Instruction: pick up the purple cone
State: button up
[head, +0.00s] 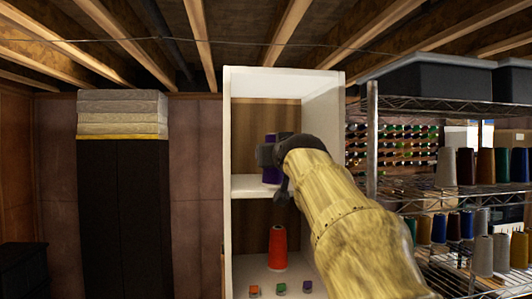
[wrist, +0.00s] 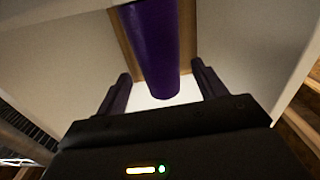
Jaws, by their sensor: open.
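The purple cone (head: 271,175) stands on the middle shelf of the white cabinet, partly hidden by my gripper (head: 268,156). In the wrist view the purple cone (wrist: 153,45) is large and reaches down between the two fingers. My gripper (wrist: 161,72) is open in that view, with a visible gap on each side of the cone. The fingers do not appear closed on it.
The white cabinet (head: 240,187) has side walls close around my gripper. A red-orange cone (head: 278,248) and several small coloured items stand on its lower shelf. A wire rack (head: 372,150) with several thread cones is at right. A dark cabinet (head: 125,215) stands at left.

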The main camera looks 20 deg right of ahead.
jog(key=shift+w+d, duration=0.1)
jog(key=shift+w, duration=0.35)
jog(key=shift+p+x, duration=0.8)
jog(key=shift+p, duration=0.2)
jog(key=p+x, duration=0.2)
jog(key=shift+w, duration=0.3)
jog(key=shift+w+d+f+p, duration=0.2)
jog(key=shift+w+p, duration=0.15)
jog(key=shift+w, duration=0.15)
jog(key=shift+s, duration=0.1)
jog(key=shift+r, duration=0.1)
jog(key=c, duration=1.1)
